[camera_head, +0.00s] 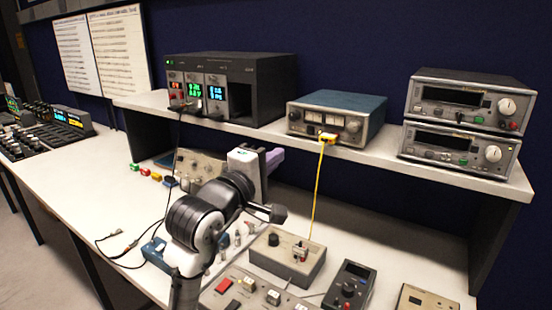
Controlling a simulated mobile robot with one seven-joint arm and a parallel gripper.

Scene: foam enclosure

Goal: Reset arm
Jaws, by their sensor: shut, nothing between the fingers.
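My arm rises from the bottom of the head view in front of the bench, with its large black and white joints bent over the work surface. My gripper (272,212) appears as a small dark end at the right of the arm. It is shut and seems empty; its fingers are small and hard to make out. It shows above a beige box (285,265), and the gap between them cannot be judged. The arm hides part of the bench and some items behind it.
A shelf (440,178) above the bench (120,180) carries a black power supply (270,90), a blue-topped instrument (350,112) and two stacked units (465,100). A yellow cable (318,190) hangs down to the beige box. A control panel (250,292) and dark meter (349,285) lie in front.

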